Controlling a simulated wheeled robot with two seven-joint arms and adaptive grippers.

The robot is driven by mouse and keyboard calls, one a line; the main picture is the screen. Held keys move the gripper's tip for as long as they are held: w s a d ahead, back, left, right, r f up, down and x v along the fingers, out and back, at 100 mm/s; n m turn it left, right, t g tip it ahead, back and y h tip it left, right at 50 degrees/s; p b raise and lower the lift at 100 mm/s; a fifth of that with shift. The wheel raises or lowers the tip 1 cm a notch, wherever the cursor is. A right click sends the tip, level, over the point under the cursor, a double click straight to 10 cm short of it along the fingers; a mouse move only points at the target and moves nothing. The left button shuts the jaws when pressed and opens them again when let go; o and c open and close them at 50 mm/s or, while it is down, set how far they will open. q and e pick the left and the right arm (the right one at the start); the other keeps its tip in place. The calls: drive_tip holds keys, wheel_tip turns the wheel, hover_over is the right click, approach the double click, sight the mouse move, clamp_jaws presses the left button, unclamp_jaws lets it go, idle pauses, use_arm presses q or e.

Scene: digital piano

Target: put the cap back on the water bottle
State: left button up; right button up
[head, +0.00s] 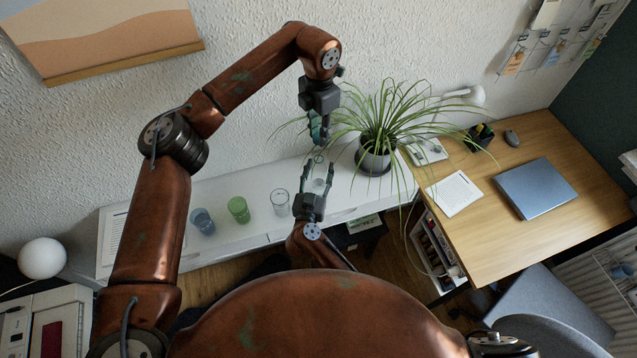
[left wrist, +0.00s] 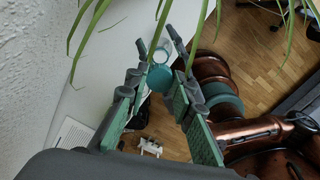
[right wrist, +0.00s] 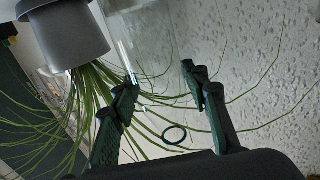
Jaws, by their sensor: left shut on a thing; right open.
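A teal cap (left wrist: 160,78) is between the fingertips of my left gripper (head: 318,140); the left wrist view shows it from above. The clear water bottle (head: 318,184) stands on the white shelf, below my left gripper. Its transparent body (right wrist: 150,45) shows in the right wrist view, which is upside down. My right gripper (head: 316,172) is open, with its fingers on either side of the bottle and no clear contact. A thin dark ring (right wrist: 174,134) lies in line with the bottle's top; I cannot tell whether it is the bottle's rim.
A potted spider plant (head: 374,158) stands just right of the bottle, its leaves hanging near both grippers. A clear glass (head: 280,202), a green glass (head: 238,210) and a blue glass (head: 202,221) stand to the left on the white shelf (head: 240,178). A wooden desk is at right.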

drive_tip(key=x, duration=0.4)
drive_tip(key=shift+w+d, duration=0.1)
drive_tip(key=shift+w, duration=0.2)
drive_tip(key=shift+c, duration=0.4)
clamp_jaws()
